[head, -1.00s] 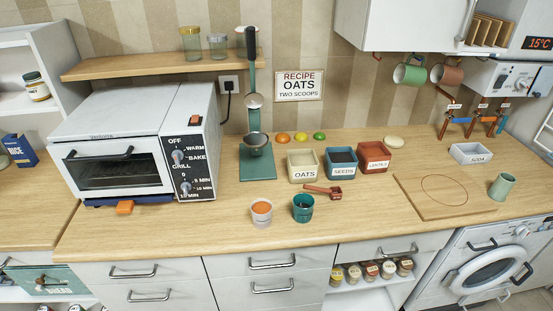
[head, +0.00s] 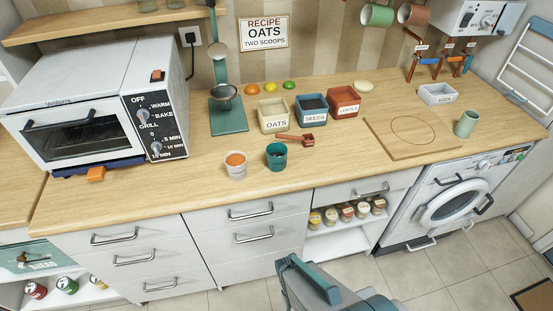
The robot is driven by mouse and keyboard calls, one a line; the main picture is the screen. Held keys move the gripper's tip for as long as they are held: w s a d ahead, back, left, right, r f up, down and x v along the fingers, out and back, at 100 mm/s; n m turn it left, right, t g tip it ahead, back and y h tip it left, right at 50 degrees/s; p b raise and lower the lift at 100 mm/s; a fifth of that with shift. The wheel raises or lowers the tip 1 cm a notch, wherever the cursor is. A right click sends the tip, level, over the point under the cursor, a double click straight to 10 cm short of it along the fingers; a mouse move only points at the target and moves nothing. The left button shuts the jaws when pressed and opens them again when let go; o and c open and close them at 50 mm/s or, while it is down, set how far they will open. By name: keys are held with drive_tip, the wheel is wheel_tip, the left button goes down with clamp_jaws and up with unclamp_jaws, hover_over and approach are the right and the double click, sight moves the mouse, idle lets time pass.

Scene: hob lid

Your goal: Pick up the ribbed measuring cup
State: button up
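Two small cups stand side by side near the counter's front edge in the head view. One is a pale cup (head: 235,168) with an orange inside. The other is a dark teal cup (head: 276,159) with a lighter band low on its side. A plain pale green cup (head: 466,124) stands at the right near a wooden board. Ribs are too small to make out, so I cannot tell which is the ribbed measuring cup. A grey and teal part of my arm shows at the bottom edge, in front of the drawers and well below the cups. My gripper's fingers cannot be made out.
Behind the cups are a red scoop (head: 295,139), an OATS bin (head: 273,118), a SEEDS bin (head: 312,113) and a LENTILS bin (head: 342,104). A scale-like stand (head: 228,118) and a toaster oven (head: 80,100) are left. The wooden board (head: 410,138) lies right. Counter front is clear.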

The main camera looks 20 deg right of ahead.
idle(0.3)
drive_tip(key=o, duration=1)
